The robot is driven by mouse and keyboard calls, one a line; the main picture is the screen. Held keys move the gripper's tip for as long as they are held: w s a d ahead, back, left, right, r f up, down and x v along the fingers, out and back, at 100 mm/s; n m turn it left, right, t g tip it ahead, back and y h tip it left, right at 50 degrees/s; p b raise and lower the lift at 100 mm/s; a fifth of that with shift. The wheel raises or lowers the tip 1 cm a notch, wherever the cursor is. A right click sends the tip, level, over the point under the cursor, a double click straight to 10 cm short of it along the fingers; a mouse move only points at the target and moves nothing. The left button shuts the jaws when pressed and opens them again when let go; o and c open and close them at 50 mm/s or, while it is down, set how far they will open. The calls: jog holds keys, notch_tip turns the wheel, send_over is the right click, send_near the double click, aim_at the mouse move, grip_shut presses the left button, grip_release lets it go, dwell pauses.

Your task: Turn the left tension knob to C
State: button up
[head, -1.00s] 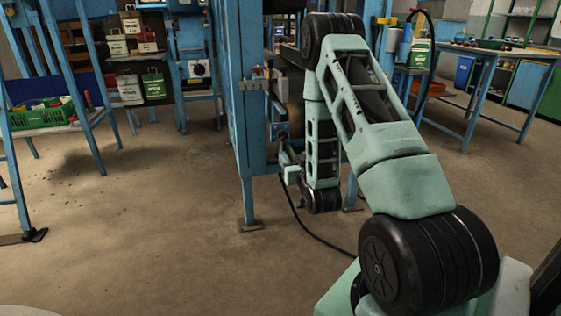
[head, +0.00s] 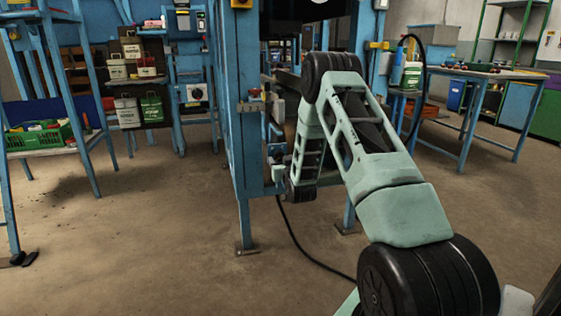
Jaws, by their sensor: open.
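The blue machine frame (head: 238,130) stands in the middle of the head view, partly behind my arm. No tension knob or letter marking can be made out on it. A small box with a red part on top (head: 255,95) is fixed to its front post. My arm rises from the lower right, bends at the elbow and drops to its wrist close beside the frame. My gripper cannot be made out; the end of the arm is hidden or blends with the small machine parts there.
A black cable (head: 305,245) runs along the floor by the frame's feet. A worktable (head: 480,72) stands at right.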

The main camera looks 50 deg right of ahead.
jog(key=shift+x, duration=1.05)
jog(key=c, duration=1)
